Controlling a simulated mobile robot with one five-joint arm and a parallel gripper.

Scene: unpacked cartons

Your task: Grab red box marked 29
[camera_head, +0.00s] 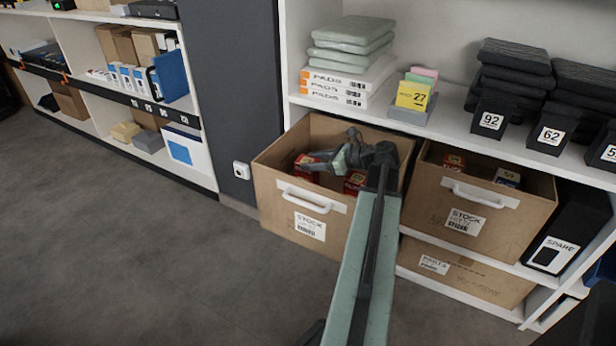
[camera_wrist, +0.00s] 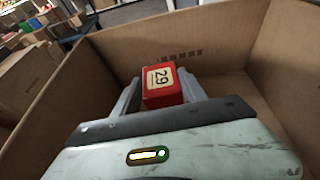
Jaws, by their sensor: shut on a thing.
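The red box marked 29 (camera_wrist: 161,84) shows in the wrist view, with its cream label facing up toward the camera. My gripper (camera_wrist: 158,98) is shut on it, one finger on each side. In the head view my gripper (camera_head: 322,164) reaches into the left open carton (camera_head: 279,200), which has a white handle and a STOCK label. A red box (camera_head: 306,166) shows at the fingertips there; its number cannot be read in that view. Carton walls surround the box in the wrist view. Whether the box touches the carton floor cannot be told.
Another red box (camera_head: 354,182) lies in the same carton, below my arm. A second open STOCK carton (camera_head: 480,217) stands to the right with boxes inside. The shelf above holds pads (camera_head: 345,78) and black bins (camera_head: 490,117). Open floor (camera_head: 130,260) lies to the left.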

